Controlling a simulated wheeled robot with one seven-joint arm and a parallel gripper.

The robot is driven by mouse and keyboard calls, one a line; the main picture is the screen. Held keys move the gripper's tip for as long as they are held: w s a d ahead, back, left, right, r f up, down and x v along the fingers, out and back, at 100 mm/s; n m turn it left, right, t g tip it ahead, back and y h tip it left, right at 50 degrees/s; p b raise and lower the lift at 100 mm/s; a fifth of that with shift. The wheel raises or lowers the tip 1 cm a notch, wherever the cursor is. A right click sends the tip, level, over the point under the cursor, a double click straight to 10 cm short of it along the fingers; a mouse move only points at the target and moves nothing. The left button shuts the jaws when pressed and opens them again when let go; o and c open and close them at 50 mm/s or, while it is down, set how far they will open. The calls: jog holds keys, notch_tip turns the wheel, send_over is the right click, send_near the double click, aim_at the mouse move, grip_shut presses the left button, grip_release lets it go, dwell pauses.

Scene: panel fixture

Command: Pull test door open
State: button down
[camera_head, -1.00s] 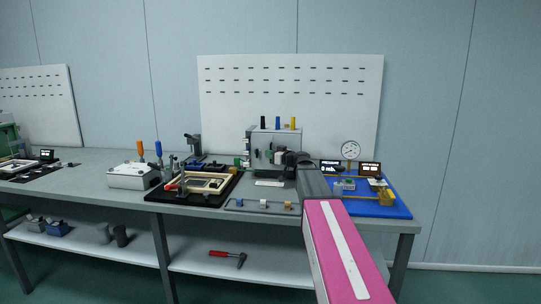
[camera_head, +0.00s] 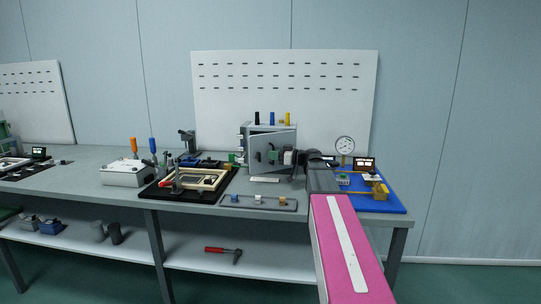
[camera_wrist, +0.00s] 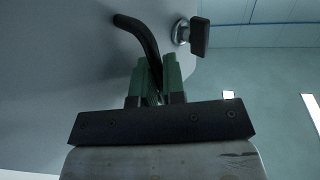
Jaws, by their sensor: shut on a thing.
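The test door (camera_head: 260,146) is a grey panel on the box (camera_head: 245,128) near the back of the bench. It stands partly open, with a gap showing along its top. In the wrist view, the door's grey face (camera_wrist: 60,60) fills the left side. My gripper (camera_wrist: 156,85) has green fingers closed on the black curved door handle (camera_wrist: 140,30). A dark latch-like knob (camera_wrist: 199,36) sits beside the handle. In the head view, my gripper (camera_head: 290,158) is at the door's front, and my arm partly hides the area to its right.
A rail with small blocks (camera_head: 258,208) lies in front of the box. A black tray (camera_head: 218,193) is left of it, and a blue mat (camera_head: 395,205) with a gauge (camera_head: 345,145) behind is right. Several coloured pegs (camera_head: 272,118) stand on the box.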

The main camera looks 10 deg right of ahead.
jog(key=shift+s+d, duration=0.15)
jog(key=shift+s, duration=0.2)
jog(key=c, duration=1.5)
grip_release()
jog(key=shift+r, duration=0.1)
